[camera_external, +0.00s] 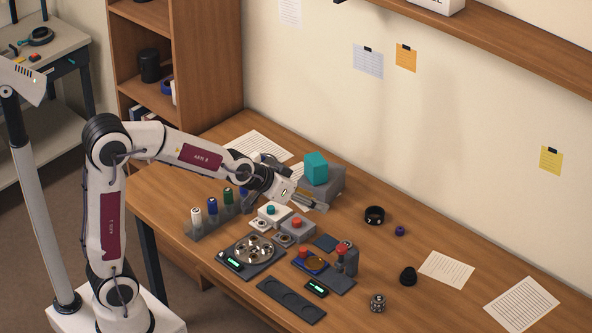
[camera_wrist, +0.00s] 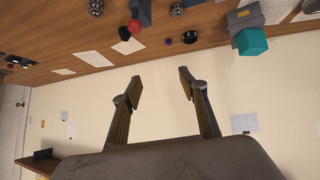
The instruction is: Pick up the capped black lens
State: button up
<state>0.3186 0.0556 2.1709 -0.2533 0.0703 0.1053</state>
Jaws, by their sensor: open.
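The black lens (camera_external: 408,276), dark all over, stands on the right part of the wooden table. I take it to be the capped one; the cap itself is too small to make out. It seems to show in the wrist view (camera_wrist: 125,34), beside a red knob. My gripper (camera_external: 314,203) is over the table's back middle, near the teal block, well to the left of the lens. In the wrist view my gripper (camera_wrist: 160,78) has its two fingers wide apart with nothing between them, and mostly wall behind them.
A grey block bearing a teal block (camera_external: 316,167) is beside my gripper. A black ring (camera_external: 374,215), a small purple piece (camera_external: 399,231) and a silver-black part (camera_external: 377,303) lie around the lens. Red-knobbed fixtures (camera_external: 341,252) stand left of it. Papers (camera_external: 447,269) lie to its right.

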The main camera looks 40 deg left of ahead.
jog(key=w+d+f+t, duration=0.2)
jog(key=w+d+f, duration=0.7)
jog(key=d, duration=0.2)
jog(key=t, duration=0.2)
send_near(410, 270)
jog(key=shift+w+a+m, duration=0.15)
jog(key=shift+w+m, duration=0.25)
jog(key=shift+w, duration=0.6)
jog(key=shift+d+f, duration=0.25)
jog(key=shift+f, duration=0.2)
jog(key=shift+x, duration=1.3)
jog(key=shift+w, duration=0.1)
jog(key=shift+x, duration=2.5)
jog(key=shift+d, duration=0.15)
